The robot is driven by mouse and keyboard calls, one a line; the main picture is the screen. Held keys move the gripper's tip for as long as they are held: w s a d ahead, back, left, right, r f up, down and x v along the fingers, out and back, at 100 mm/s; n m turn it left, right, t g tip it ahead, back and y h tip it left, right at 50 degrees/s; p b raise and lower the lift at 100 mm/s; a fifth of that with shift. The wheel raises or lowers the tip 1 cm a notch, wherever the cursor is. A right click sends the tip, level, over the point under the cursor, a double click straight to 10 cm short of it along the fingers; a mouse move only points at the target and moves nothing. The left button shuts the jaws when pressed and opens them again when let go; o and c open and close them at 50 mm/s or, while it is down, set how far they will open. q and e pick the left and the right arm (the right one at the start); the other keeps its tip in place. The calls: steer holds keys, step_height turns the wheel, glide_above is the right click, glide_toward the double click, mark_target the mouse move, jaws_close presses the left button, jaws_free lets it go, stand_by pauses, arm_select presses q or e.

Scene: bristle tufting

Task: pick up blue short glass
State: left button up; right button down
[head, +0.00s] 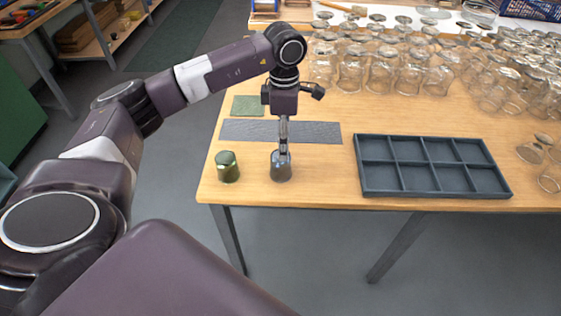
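The blue short glass (281,171) stands upright on the wooden table near its front edge. My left gripper (283,150) points straight down at the glass from above, with its fingertips at the rim. The fingers overlap in this view, so I cannot tell whether they are open or shut, or whether they touch the glass. A green short glass (228,169) stands to the left of the blue one. My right gripper is not in view.
A dark tray with several empty compartments (432,193) lies to the right. A grey mat (320,132) and a green pad (248,106) lie behind the glasses. Many clear glasses (381,77) crowd the back and right of the table (310,190).

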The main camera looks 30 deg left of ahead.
mark_target(281, 165)
arm_select(q)
steer(key=shift+a+f, duration=0.2)
steer(key=shift+f, duration=0.15)
steer(key=f, duration=0.2)
steer(key=f+p, duration=0.1)
steer(key=f, duration=0.1)
steer(key=f+p, duration=0.1)
steer(key=f, duration=0.1)
steer(key=shift+s+a+f, duration=0.1)
steer(key=shift+s+f, duration=0.1)
steer(key=shift+s, duration=0.2)
steer(key=shift+f, duration=0.3)
steer(key=shift+c, duration=0.4)
steer(key=c, duration=1.3)
steer(key=shift+c, duration=0.8)
steer(key=shift+w+r, duration=0.1)
steer(key=shift+r, duration=0.05)
